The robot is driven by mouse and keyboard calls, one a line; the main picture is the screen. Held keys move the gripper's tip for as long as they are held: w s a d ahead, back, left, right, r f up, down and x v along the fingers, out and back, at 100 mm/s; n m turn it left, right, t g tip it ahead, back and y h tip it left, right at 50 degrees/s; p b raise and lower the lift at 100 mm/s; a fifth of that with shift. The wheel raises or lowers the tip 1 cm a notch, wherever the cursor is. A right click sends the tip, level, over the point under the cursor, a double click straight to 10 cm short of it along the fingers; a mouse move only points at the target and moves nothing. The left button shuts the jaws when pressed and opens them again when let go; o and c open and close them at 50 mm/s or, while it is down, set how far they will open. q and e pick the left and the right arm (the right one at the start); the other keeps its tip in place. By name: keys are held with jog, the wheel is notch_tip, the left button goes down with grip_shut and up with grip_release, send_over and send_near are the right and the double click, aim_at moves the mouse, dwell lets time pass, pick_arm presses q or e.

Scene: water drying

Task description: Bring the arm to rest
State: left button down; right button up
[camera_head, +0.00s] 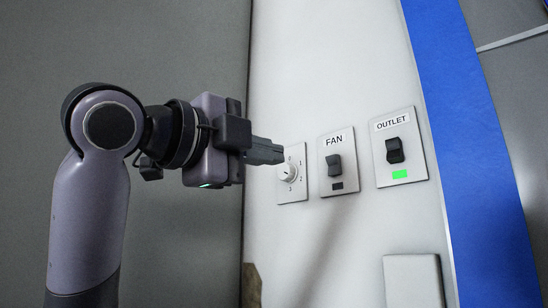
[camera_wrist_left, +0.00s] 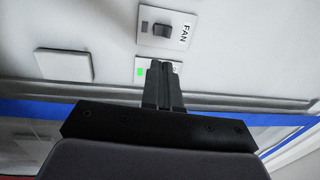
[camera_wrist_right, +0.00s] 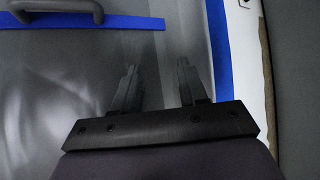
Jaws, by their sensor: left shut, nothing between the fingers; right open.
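My left gripper (camera_head: 280,152) points right toward the white wall, its tip just beside the upper left of a white rotary dial (camera_head: 288,171). I cannot tell whether it touches the dial plate. Its fingers are together and empty, also in the left wrist view (camera_wrist_left: 164,66). The FAN switch (camera_head: 334,165) has a dark indicator below it. The OUTLET switch (camera_head: 395,150) has a lit green indicator. In the left wrist view, the fingers partly hide the plate with the green light (camera_wrist_left: 141,71). My right gripper (camera_wrist_right: 157,75) is open and empty, and shows only in the right wrist view.
A blank plate (camera_head: 413,281) sits low on the wall. A blue strip (camera_head: 480,160) runs down the right side of the wall. Grey panels stand at both sides. In the right wrist view, a grey handle (camera_wrist_right: 58,10) and blue strips lie beyond the fingers.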

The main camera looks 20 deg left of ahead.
dwell(0.4)
pick_arm(q)
jog(key=w+f+n+g+y, duration=0.15)
jog(key=w+f+n, duration=0.35)
jog(key=f, duration=1.1)
jog(key=w+f+n+g+y, duration=0.1)
jog(key=w+f+n+g, duration=0.15)
jog(key=w+f, duration=0.85)
jog(key=s+a+f+n+g+y, duration=0.15)
jog(key=s+f, duration=0.35)
jog(key=f, duration=0.6)
jog(key=s+f+n+g, duration=0.2)
jog(key=s+f+n, duration=0.15)
jog(key=f, duration=0.75)
jog(key=s+f+n+g, duration=0.2)
jog(key=s+f, duration=0.3)
jog(key=f, duration=0.6)
jog(key=s+a+f+n+g+y, duration=0.1)
jog(key=s+a+f+n+g, duration=0.15)
jog(key=s+f, duration=0.65)
jog(key=s+a+f+n+g+y, duration=0.1)
jog(key=s+a+f+n+g, duration=0.2)
jog(key=s, duration=1)
jog(key=w+d+f+t+h+p, duration=0.1)
jog(key=w+d+f+t+p, duration=0.2)
jog(key=w+f+t, duration=0.4)
jog(key=shift+d+f+t+h, duration=0.3)
jog(key=shift+d+f, duration=0.05)
jog(key=shift+d, duration=0.35)
